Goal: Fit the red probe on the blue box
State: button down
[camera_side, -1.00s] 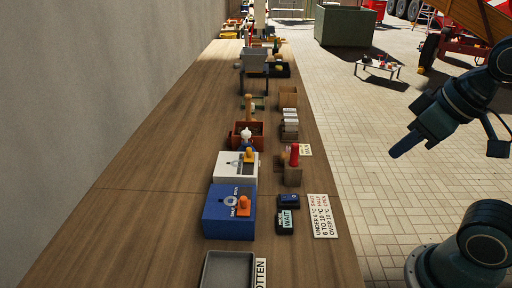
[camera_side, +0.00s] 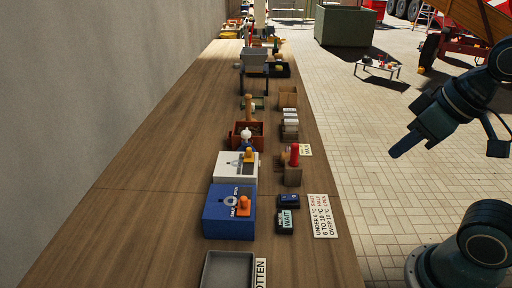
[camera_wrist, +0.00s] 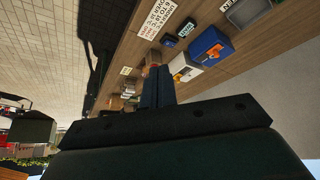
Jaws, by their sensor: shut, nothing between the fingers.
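The blue box (camera_side: 222,222) stands on the near part of the long wooden table, with an orange piece and a pale ring on its top. It also shows in the wrist view (camera_wrist: 208,46). The red probe (camera_side: 295,154) stands upright in a small wooden holder (camera_side: 292,176), behind and to the right of the blue box. My gripper (camera_side: 394,154) is off the table's right side, above the tiled floor, well apart from both. Its fingers (camera_wrist: 157,72) look closed together and hold nothing. They hide part of the table in the wrist view.
A white box (camera_side: 229,168) stands right behind the blue box. A grey tray (camera_side: 229,254) lies in front. Small dark blocks (camera_side: 285,222) and a temperature card (camera_side: 322,216) lie to the right. Several more items line the table's far part. The table's left side is bare.

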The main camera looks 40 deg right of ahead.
jog(key=c, duration=2.1)
grip_release()
jog(key=o, duration=0.9)
jog(key=shift+o, duration=0.2)
jog(key=w+d+f+m+y, duration=0.2)
jog(key=w+f+m+y, duration=0.3)
jog(key=w+f+m, duration=0.7)
jog(key=w+d+f+m+t+y, duration=0.1)
jog(key=w+d+m+t, duration=0.4)
jog(key=d+m, duration=0.5)
jog(key=f+m+t, duration=0.1)
jog(key=m, duration=0.7)
jog(key=shift+y, duration=0.4)
